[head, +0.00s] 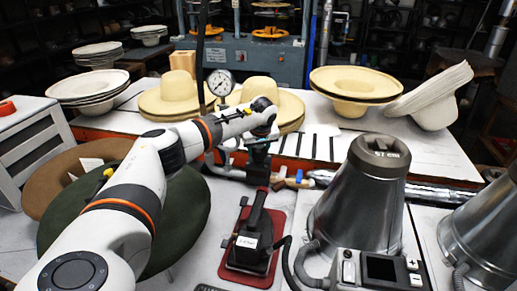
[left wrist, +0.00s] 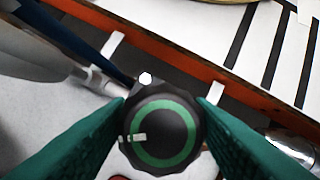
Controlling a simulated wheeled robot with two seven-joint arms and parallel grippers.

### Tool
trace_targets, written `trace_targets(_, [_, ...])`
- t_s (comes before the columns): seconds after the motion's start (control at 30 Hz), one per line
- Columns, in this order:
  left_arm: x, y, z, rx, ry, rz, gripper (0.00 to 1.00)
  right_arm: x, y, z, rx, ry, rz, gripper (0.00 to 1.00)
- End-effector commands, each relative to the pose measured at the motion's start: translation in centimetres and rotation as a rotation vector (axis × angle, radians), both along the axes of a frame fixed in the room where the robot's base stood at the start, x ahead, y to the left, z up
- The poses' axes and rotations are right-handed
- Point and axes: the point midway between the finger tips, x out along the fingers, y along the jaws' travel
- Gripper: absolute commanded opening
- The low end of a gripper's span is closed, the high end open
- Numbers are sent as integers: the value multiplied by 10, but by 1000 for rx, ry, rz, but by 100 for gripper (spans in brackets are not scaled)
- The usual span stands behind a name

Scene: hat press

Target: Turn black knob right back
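The black knob (left wrist: 160,135) has a green ring and a white pointer mark on its left side, and fills the lower middle of the left wrist view. My left gripper (head: 257,150) reaches down behind the iron in the head view. In the left wrist view its two dark green fingers (left wrist: 162,105) stand on both sides of the knob, with no clear gap. I cannot tell whether they press on it. In the head view the knob is not clearly made out beneath the gripper. My right gripper is out of view.
A black iron (head: 258,240) on a red mat (head: 228,262) stands in front. A metal cone (head: 362,200) stands to the right. Straw hats (head: 262,92) and a pressure gauge (head: 221,82) are behind. A green hat brim (head: 185,215) lies under my left arm.

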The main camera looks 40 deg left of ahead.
Motion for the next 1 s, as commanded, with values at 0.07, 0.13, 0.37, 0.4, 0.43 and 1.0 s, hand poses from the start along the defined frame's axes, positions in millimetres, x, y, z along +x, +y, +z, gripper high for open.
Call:
trace_targets(0.07, [0, 0, 0, 0, 0, 0, 25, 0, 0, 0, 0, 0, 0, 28])
trace_targets(0.13, [0, 0, 0, 0, 0, 1, 25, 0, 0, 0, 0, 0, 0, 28])
trace_targets(0.37, [1, 0, 1, 0, -1, 43, 25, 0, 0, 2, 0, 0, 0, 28])
trace_targets(0.4, [1, 0, 1, 1, -1, 58, 25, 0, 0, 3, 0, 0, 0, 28])
trace_targets(0.43, [1, 0, 1, 0, -1, 73, 25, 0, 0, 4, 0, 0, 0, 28])
trace_targets(1.0, [1, -1, 1, 0, -2, 554, 25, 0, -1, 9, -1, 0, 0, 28])
